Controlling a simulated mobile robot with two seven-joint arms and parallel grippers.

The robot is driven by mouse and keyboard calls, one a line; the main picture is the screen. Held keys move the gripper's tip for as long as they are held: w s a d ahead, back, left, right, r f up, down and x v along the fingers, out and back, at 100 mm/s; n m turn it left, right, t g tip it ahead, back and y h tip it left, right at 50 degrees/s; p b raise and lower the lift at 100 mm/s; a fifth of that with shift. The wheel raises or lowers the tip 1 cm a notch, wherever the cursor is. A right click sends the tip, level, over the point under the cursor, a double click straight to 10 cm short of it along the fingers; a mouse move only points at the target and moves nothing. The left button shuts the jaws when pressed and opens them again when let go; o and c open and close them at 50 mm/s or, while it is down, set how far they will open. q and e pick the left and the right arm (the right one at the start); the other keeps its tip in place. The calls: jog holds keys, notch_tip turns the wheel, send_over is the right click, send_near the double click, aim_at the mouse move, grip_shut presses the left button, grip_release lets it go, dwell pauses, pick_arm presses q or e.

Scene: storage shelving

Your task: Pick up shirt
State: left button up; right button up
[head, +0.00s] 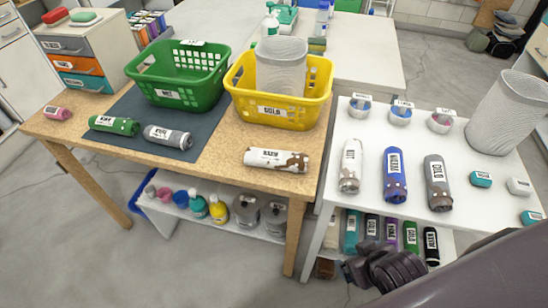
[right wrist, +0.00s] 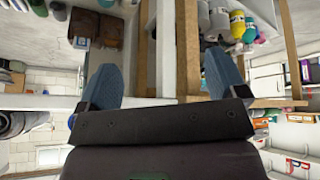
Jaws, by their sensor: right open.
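Rolled, labelled cloth bundles that may be shirts lie on two tables; I cannot tell which one is meant. On the wooden table are a green roll (head: 114,125), a grey roll (head: 168,136), a white and brown roll (head: 276,160) and a small pink roll (head: 58,113). On the white table are a white roll (head: 350,166), a blue roll (head: 395,175) and a grey-brown roll (head: 437,183). My right gripper (head: 368,270) is low in front of the white table's lower shelf. In the right wrist view its blue fingers (right wrist: 163,76) are apart and empty. My left gripper is not in view.
A green basket (head: 180,96) and a yellow basket (head: 276,112) holding a mesh bin (head: 282,66) stand on the wooden table (head: 222,160). Small bowls (head: 400,115) and another mesh bin (head: 507,112) stand on the white table (head: 478,160). Several rolls (head: 391,234) fill its lower shelf.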

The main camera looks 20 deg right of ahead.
jog(key=w+a+r+n+t+y, duration=0.7)
jog(key=w+a+r+n+t, duration=0.4)
jog(key=w+a+r, duration=0.9)
jog(key=a+r+n+g+y, duration=0.3)
jog(key=a+n+g+y, duration=0.1)
jog(key=a+n+y, duration=0.65)
jog(key=s+a+n+g+y, duration=0.25)
jog(key=a+n+g, duration=0.25)
jog(key=n+g, duration=0.3)
jog(key=n+g+h, duration=0.7)
jog(key=n+h, duration=1.1)
jog(key=h, duration=0.5)
send_near(274, 152)
jog(key=shift+s+a+f+m, duration=0.15)
jog(key=shift+s+m, duration=0.1)
jog(key=shift+s, duration=0.2)
jog(key=shift+d, duration=0.3)
jog(key=shift+d+f, duration=0.15)
jog(key=shift+f, duration=0.2)
jog(key=x, duration=0.4)
jog(key=shift+f+b, duration=0.2)
jog(key=shift+b, duration=0.1)
jog(key=shift+w+b+x, duration=0.1)
jog(key=shift+b+x, duration=0.1)
jog(key=shift+x, duration=1.15)
jog(key=shift+w+b+x, duration=0.15)
jog(key=shift+b+x, duration=0.05)
jog(key=shift+x, duration=1.15)
jog(key=c, duration=1.1)
